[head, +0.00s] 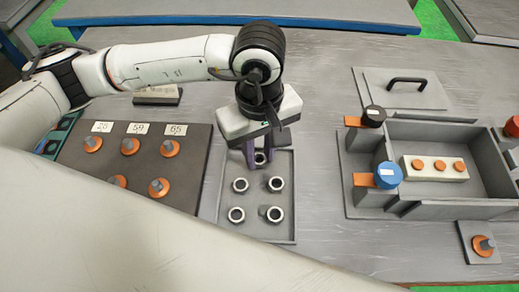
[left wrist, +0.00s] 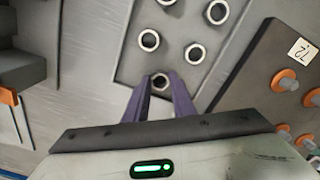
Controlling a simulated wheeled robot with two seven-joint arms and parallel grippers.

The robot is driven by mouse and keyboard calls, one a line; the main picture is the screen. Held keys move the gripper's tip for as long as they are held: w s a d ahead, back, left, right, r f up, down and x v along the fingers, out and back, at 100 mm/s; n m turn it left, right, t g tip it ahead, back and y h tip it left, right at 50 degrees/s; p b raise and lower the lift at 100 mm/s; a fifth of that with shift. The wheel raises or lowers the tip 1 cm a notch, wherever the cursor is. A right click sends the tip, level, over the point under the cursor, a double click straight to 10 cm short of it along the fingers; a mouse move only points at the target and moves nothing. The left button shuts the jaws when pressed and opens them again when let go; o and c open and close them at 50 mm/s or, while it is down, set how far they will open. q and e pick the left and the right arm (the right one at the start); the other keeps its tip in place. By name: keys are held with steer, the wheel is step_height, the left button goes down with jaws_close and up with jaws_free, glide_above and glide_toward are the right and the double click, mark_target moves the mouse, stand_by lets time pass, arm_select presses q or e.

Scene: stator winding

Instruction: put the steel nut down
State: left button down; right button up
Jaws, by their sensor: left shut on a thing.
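My left gripper (head: 262,158) points down over the far end of a grey tray (head: 285,225). It is shut on a steel nut (head: 260,157), which also shows between the fingertips in the left wrist view (left wrist: 160,83). Several other steel nuts (head: 240,185) stand in the tray in front of the gripper. I cannot tell whether the held nut touches the tray floor. My right gripper is not seen; a large pale arm part covers the lower left of the head view.
A dark board (head: 190,183) with orange-ringed posts and number cards lies left of the tray. A grey box (head: 490,150) with a blue knob (head: 388,175) and a black knob (head: 373,116) stands to the right. A lid with a handle (head: 406,82) lies behind it. Table between tray and box is clear.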

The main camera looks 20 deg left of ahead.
arm_select(q)
steer(key=shift+f, duration=0.2)
steer(key=c, duration=1.5)
jaws_free()
steer(key=shift+r, duration=0.1)
step_height(320, 180, up, 12)
steer(key=shift+r+b, duration=0.15)
steer(key=shift+b, duration=0.25)
